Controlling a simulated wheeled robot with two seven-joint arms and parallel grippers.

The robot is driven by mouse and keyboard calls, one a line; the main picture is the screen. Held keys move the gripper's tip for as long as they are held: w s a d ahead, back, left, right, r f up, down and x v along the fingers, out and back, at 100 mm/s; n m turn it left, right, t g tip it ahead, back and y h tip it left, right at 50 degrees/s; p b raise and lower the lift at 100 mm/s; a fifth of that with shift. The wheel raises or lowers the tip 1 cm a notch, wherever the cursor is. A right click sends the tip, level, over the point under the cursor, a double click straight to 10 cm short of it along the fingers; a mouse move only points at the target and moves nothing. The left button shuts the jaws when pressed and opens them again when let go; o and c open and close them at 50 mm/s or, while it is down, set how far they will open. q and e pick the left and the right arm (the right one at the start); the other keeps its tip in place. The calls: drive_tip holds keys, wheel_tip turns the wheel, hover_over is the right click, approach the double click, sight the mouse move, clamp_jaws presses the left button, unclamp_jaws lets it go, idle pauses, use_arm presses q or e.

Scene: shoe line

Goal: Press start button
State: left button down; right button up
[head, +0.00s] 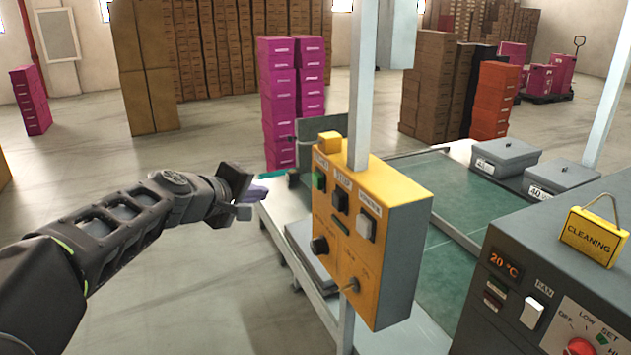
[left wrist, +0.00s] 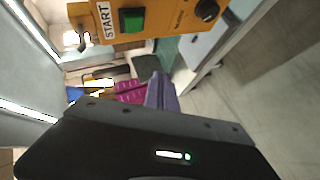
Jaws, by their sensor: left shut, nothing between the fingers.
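The yellow control box (head: 372,268) is mounted on a grey post above the green conveyor. Its green start button (head: 319,181) is at the upper left of the front face, below a label. Beside it are a dark stop button (head: 340,200) and a light grey button (head: 366,225). My left gripper (head: 258,192) is shut and empty, left of the box and apart from it in the picture. In the left wrist view, the green button (left wrist: 132,20) and its START label (left wrist: 104,20) show at the top, beyond the closed fingertips (left wrist: 161,88). My right gripper is not in view.
A selector knob (head: 319,245) and a small toggle (head: 350,287) sit lower on the box. A grey machine (head: 480,315) with a yellow CLEANING sign (head: 594,236) stands at right. Grey lidded boxes (head: 505,157) rest near the conveyor (head: 440,180).

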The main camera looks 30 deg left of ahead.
sight(318, 180)
use_arm(q)
drive_tip(key=w+d+p, duration=0.4)
drive_tip(key=w+d, duration=0.1)
drive_tip(key=w, duration=0.2)
idle(0.4)
drive_tip(key=shift+w, duration=0.1)
idle(1.8)
drive_tip(key=shift+w+d, duration=0.2)
drive_tip(key=shift+w, duration=0.1)
drive_tip(key=shift+w+d+p, duration=0.35)
drive_tip(key=shift+w+p, duration=0.1)
drive_tip(key=shift+p, duration=0.05)
idle(0.9)
drive_tip(key=shift+s+a+b, duration=0.5)
drive_tip(key=shift+s+b, duration=0.1)
drive_tip(key=shift+s, duration=0.2)
